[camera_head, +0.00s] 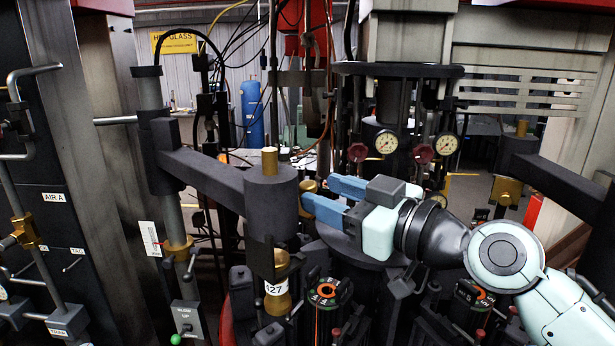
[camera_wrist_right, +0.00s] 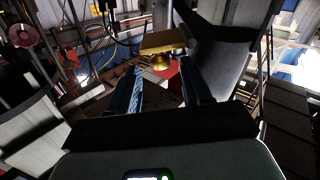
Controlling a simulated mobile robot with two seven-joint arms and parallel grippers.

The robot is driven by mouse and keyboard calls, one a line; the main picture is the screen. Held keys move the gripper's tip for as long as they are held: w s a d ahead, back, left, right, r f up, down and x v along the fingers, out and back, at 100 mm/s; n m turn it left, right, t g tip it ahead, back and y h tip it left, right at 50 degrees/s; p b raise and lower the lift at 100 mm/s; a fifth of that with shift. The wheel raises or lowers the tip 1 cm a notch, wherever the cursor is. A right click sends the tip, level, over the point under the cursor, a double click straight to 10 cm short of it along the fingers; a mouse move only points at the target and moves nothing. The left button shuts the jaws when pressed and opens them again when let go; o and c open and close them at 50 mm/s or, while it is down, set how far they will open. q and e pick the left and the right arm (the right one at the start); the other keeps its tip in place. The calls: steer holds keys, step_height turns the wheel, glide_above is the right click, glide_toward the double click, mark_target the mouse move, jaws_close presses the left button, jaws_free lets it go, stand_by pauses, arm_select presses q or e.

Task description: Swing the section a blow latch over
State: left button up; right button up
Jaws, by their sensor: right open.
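A dark arm (camera_head: 208,174) runs from the left post to a dark cylinder (camera_head: 271,210) with a brass pin on top. A small brass latch knob (camera_head: 309,188) sits at the cylinder's right side. In the right wrist view the brass knob (camera_wrist_right: 161,62) hangs under a brass bar (camera_wrist_right: 164,43). My right gripper (camera_head: 316,197) comes in from the right with its blue fingers apart. Its tips are close to the knob, which appears between and just beyond them in the right wrist view (camera_wrist_right: 160,70). Contact cannot be told. My left gripper is out of view.
A brass-and-dark piece labelled 27 (camera_head: 277,288) hangs below the cylinder. A round selector dial (camera_head: 327,293) stands lower right of it. Two gauges (camera_head: 387,142) and red handwheels are behind my gripper. A panel marked AIR A (camera_head: 52,197) stands at left.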

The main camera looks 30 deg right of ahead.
mark_target(315, 189)
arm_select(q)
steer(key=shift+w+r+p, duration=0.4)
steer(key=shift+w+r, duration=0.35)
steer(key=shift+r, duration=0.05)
arm_select(e)
steer(key=shift+x, duration=2.3)
steer(key=shift+s, duration=0.1)
steer(key=shift+c, duration=0.3)
jaws_close()
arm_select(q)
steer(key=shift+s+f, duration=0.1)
